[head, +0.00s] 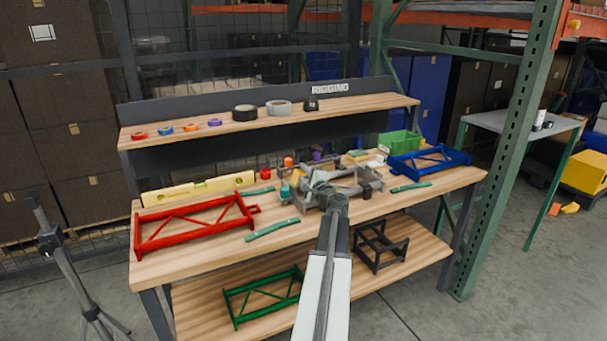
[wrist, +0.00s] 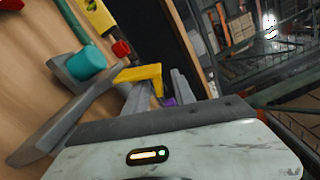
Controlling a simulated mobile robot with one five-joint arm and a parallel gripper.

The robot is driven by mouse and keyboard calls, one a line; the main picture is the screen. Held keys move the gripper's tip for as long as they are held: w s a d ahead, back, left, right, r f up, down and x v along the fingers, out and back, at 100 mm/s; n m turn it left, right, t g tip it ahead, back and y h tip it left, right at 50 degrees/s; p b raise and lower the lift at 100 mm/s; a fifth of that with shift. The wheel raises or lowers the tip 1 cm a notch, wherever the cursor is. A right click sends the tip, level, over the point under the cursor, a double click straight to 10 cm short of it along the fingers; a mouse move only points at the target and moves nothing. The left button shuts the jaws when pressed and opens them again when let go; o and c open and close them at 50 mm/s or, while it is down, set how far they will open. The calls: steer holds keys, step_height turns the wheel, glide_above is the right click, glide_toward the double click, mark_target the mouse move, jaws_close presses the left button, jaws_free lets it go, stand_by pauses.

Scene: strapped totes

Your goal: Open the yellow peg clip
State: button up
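The yellow peg clip (wrist: 140,74) shows in the wrist view as a bent yellow piece, just beyond the dark front edge of my gripper. Grey parts sit under and beside it. My gripper (head: 322,188) is over the fixture. Its fingertips are not clear against the grey parts, so I cannot tell its opening or whether it touches the clip.
A red frame (head: 193,222) and yellow level (head: 198,189) lie left on the bench. A blue frame (head: 430,160) and green bin (head: 401,143) are at right. A raised shelf (head: 190,136) with tape rolls runs behind.

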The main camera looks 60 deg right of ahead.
steer(key=v, duration=0.8)
steer(key=shift+d, duration=0.1)
stand_by(0.3)
